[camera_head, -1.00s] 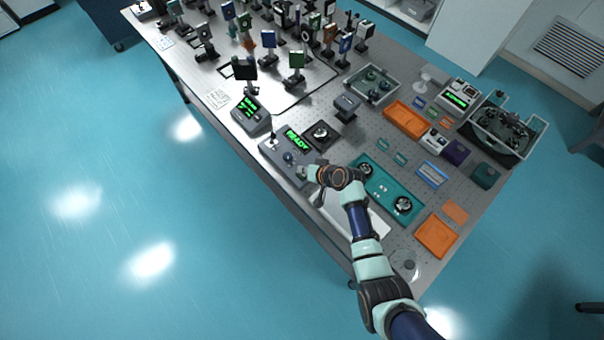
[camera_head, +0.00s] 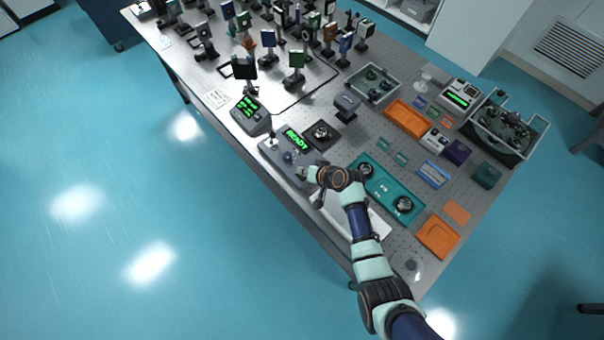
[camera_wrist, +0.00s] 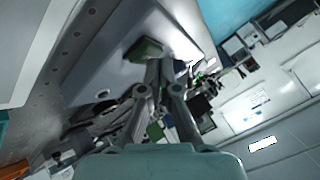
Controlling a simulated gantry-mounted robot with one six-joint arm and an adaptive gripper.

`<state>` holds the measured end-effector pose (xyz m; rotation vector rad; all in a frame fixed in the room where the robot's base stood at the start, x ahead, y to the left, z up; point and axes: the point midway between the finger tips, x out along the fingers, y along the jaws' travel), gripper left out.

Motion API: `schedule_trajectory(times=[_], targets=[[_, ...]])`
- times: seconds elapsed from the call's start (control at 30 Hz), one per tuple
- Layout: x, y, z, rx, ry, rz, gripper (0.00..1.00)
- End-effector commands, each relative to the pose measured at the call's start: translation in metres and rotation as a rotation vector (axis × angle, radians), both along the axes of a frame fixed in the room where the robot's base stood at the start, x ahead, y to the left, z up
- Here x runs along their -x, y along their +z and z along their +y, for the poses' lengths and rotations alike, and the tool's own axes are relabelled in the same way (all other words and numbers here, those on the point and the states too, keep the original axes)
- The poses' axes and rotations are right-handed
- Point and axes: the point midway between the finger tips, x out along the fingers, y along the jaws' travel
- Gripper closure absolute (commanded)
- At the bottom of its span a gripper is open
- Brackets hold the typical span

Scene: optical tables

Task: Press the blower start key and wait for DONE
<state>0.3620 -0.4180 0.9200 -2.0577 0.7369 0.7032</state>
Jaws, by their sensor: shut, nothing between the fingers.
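The grey blower unit (camera_head: 275,155) sits along the table's near edge. Its display (camera_head: 296,140) reads READY in green. A small joystick-like knob and a dark round knob stand on its top. My gripper (camera_head: 304,173) is over the unit's right end, shut and empty. In the wrist view my gripper's closed fingertips (camera_wrist: 163,66) are close to a green key (camera_wrist: 145,48) on the grey housing (camera_wrist: 115,65). Whether the fingertips touch the key I cannot tell. In the head view the key is mostly hidden by my gripper.
A second grey unit with a green display (camera_head: 247,113) stands to the left. A dark square fixture (camera_head: 322,134) is just behind the blower unit. A teal plate (camera_head: 383,187) and a white tray (camera_head: 375,222) lie to the right, close to my arm.

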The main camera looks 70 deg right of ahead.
Motion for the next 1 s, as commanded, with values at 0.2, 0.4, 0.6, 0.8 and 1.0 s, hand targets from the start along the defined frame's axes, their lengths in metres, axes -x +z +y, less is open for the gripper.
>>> schedule_trajectory(times=[0.2,0.4,0.6,0.8,1.0], targets=[[0.0,-0.003,0.0,0.0,0.0,0.0,1.0],[0.0,-0.006,0.0,0.0,0.0,0.0,1.0],[0.0,-0.006,0.0,0.0,0.0,0.0,1.0],[0.0,-0.006,0.0,-0.001,0.001,0.0,1.0],[0.0,0.005,0.0,-0.001,0.001,0.0,1.0]])
